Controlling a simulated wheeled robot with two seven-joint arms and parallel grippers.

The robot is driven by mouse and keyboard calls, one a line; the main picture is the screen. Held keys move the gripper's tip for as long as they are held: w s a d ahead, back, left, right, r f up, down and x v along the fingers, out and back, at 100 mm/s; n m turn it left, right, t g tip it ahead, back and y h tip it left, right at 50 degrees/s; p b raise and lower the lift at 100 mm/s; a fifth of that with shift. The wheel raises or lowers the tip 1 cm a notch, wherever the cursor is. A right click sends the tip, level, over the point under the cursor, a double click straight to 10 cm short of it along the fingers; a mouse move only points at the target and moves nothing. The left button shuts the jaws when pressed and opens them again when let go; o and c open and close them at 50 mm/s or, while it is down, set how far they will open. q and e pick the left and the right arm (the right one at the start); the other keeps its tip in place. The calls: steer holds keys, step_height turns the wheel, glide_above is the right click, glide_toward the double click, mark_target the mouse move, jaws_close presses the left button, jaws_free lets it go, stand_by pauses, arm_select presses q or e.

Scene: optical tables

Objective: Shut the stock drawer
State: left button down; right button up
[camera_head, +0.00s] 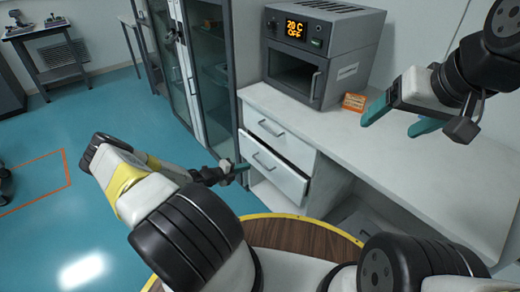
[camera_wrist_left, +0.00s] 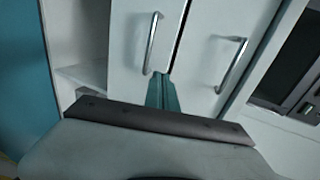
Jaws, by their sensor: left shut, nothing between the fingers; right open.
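The lower drawer (camera_head: 274,171) under the white counter stands partly pulled out, with a dark gap along its top edge; no label shows which drawer is the stock drawer. The upper drawer (camera_head: 280,138) above it looks closed. In the left wrist view the lower drawer (camera_wrist_left: 137,30) is on the left and the upper drawer (camera_wrist_left: 225,45) on the right, each with a metal handle. My left gripper (camera_head: 241,168) is shut and empty at the lower drawer's left front edge; its teal fingers (camera_wrist_left: 162,92) point at the fronts. Contact cannot be told. My right gripper (camera_head: 402,117) is open and empty above the counter.
A grey oven (camera_head: 320,50) with a lit display stands on the counter (camera_head: 400,150), with a small orange box (camera_head: 354,102) beside it. A glass-door cabinet (camera_head: 205,75) stands left of the drawers. An open shelf space lies below the drawers. Blue floor at the left is mostly clear.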

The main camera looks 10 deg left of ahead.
arm_select(q)
glide_toward(273, 155)
steer(key=w+d+f, duration=0.2)
steer(key=w+f, duration=0.1)
steer(key=shift+w+d+f, duration=0.1)
steer(key=shift+d+f, duration=0.05)
steer(key=shift+w+d, duration=0.35)
steer(key=shift+w, duration=0.05)
steer(key=w+d, duration=0.2)
steer(key=w, duration=0.1)
steer(key=shift+d, duration=0.15)
steer(key=shift+w+d, duration=0.2)
steer(key=shift+w+r, duration=0.1)
steer(key=shift+r, duration=0.1)
